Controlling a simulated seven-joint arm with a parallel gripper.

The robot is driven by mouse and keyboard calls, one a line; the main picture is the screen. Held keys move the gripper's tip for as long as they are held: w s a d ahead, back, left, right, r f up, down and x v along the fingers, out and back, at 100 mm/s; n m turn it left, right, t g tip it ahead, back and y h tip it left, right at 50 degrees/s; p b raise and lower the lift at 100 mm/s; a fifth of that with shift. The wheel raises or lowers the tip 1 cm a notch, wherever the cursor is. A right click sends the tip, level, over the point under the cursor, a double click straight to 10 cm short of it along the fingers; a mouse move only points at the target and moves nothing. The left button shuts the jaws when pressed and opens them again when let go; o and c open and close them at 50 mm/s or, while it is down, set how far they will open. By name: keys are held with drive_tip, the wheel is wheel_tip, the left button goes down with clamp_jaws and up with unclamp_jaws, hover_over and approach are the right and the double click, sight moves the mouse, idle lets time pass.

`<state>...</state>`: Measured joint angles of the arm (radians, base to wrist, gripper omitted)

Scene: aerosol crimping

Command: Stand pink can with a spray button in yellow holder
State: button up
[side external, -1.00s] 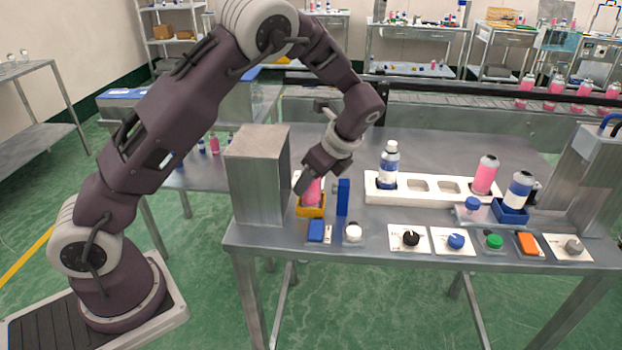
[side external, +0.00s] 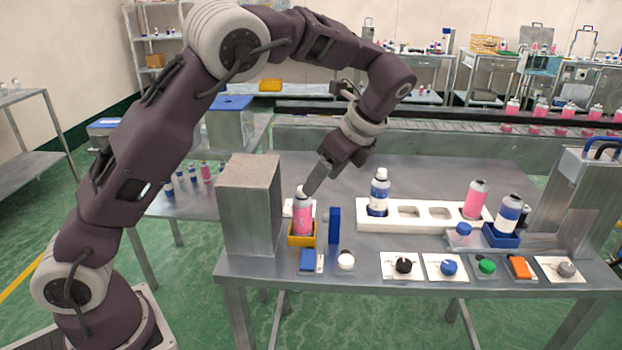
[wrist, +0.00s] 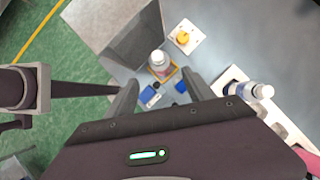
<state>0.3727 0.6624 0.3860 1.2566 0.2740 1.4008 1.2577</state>
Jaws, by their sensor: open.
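The pink can (side external: 302,216) stands upright in the yellow holder (side external: 301,238), at the left of the steel table. Its top is white in both views, and in the wrist view the can (wrist: 158,62) shows from above inside the yellow rim (wrist: 172,75). My gripper (side external: 312,190) is open and empty, above and just to the right of the can top. In the wrist view the open jaws (wrist: 160,100) lie apart on either side below the can, not touching it.
A steel box (side external: 248,205) stands just left of the holder, and a blue upright block (side external: 334,226) just right. A white rack (side external: 425,216) holds a blue-white can (side external: 379,190) and a pink can (side external: 475,200). A blue holder (side external: 501,237) holds another blue-white can. Several knobs and buttons line the front edge.

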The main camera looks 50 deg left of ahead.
drive_tip(key=s+d+r+n+t+h, duration=0.1)
drive_tip(key=s+r+n+t+h, duration=0.1)
drive_tip(key=s+r+n, duration=0.45)
drive_tip(key=s+r+n+t+h, duration=0.1)
drive_tip(key=s+r+n+h, duration=0.15)
drive_tip(key=s, duration=0.65)
drive_tip(key=s+d+f+n+t, duration=0.1)
drive_tip(key=s+n+t, duration=0.1)
drive_tip(key=s, duration=0.4)
drive_tip(key=s+d+f+n+t+h, duration=0.1)
drive_tip(key=s+d+n, duration=0.1)
drive_tip(key=s+n, duration=0.2)
drive_tip(key=shift+s+d+f+n+t, duration=0.25)
drive_tip(key=shift+s+f+n+t, duration=0.15)
drive_tip(key=shift+s, duration=0.75)
